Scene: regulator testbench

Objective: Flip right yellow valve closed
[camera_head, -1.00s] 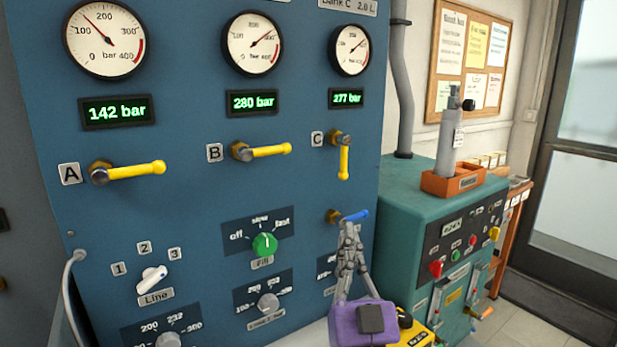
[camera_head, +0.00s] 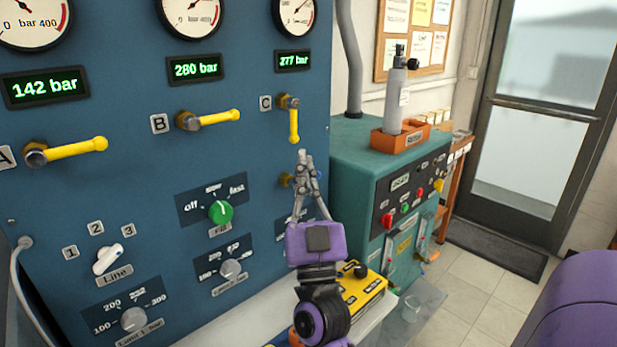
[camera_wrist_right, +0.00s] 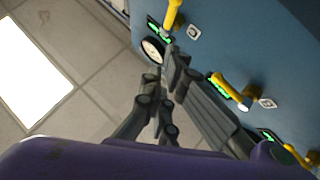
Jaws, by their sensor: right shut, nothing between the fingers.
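The right yellow valve, labelled C, has its yellow handle (camera_head: 294,125) pointing straight down from its brass fitting. The yellow handles of valve A (camera_head: 78,148) and valve B (camera_head: 213,119) lie about level, pointing right. My right gripper (camera_head: 303,156) is shut and empty, its fingertips just below the lower end of handle C in the head view. I cannot tell whether they touch. In the right wrist view the shut fingers (camera_wrist_right: 176,62) point toward the panel, with a yellow handle (camera_wrist_right: 172,14) beyond the tips. My left gripper is not in view.
A small valve with a brass fitting (camera_head: 286,180) is partly hidden behind my right fingers. A teal cabinet (camera_head: 350,165) stands right of the blue panel, with a grey cylinder (camera_head: 395,100) in an orange holder. A yellow box (camera_head: 362,293) sits low beside my wrist.

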